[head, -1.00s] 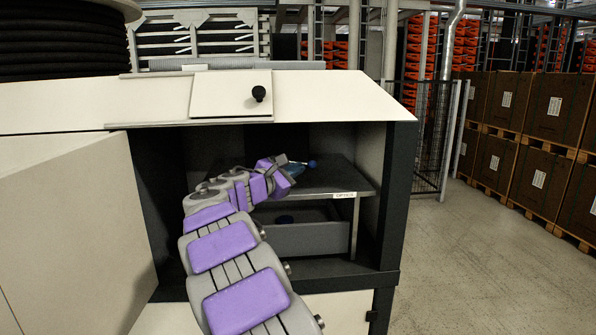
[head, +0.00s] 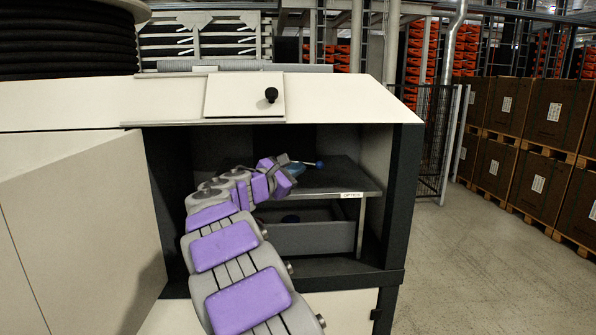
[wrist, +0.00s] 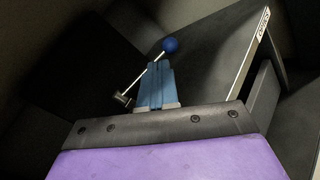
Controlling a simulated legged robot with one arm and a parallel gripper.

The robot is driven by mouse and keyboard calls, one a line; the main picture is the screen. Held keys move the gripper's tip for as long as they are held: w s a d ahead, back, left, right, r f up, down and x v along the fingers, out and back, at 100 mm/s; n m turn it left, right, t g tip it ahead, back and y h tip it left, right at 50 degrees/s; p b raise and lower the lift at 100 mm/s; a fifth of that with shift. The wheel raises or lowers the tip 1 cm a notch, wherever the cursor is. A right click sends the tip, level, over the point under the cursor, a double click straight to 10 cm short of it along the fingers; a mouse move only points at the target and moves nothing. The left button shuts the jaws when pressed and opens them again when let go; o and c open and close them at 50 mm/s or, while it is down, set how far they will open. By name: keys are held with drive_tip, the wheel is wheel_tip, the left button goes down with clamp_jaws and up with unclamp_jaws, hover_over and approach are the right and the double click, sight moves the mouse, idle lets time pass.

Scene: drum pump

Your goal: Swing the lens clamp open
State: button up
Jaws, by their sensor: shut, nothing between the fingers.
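The lens clamp shows as a thin silver rod with a blue ball knob (wrist: 170,45) at one end and a dark metal fitting (wrist: 122,99) at the other. In the wrist view the rod slants across, passing close to the fingertips' left side. I cannot tell whether they touch. The blue knob also shows in the head view (head: 320,164), over the dark shelf inside the cabinet. My gripper (wrist: 160,66) has its blue fingers together with nothing between them. In the head view my gripper (head: 294,169) is at the shelf, and my arm hides the clamp's base.
The dark shelf (head: 335,181) has a label on its front edge, with a grey drawer (head: 310,238) below. The cabinet door (head: 85,225) stands open at left. The dark right post (head: 402,210) bounds the opening. A black knob (head: 271,95) sits on the sloped top panel.

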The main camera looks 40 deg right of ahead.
sight(316, 166)
drive_tip(key=shift+o, duration=1.5)
drive_tip(key=shift+d, duration=0.1)
drive_tip(key=o, duration=0.4)
drive_tip(key=d, duration=0.3)
drive_tip(key=shift+d+f, duration=0.1)
drive_tip(key=shift+f, duration=0.25)
drive_tip(key=shift+o, duration=1)
drive_tip(key=shift+d, duration=0.15)
drive_tip(key=shift+o, duration=1.1)
drive_tip(key=a, duration=0.3)
drive_tip(key=shift+a+r, duration=0.3)
drive_tip(key=shift+a, duration=0.05)
drive_tip(key=shift+s+a+f, duration=0.2)
drive_tip(key=shift+s+a, duration=0.15)
drive_tip(key=shift+a, duration=0.3)
drive_tip(key=v, duration=1.4)
drive_tip(key=shift+p, duration=0.35)
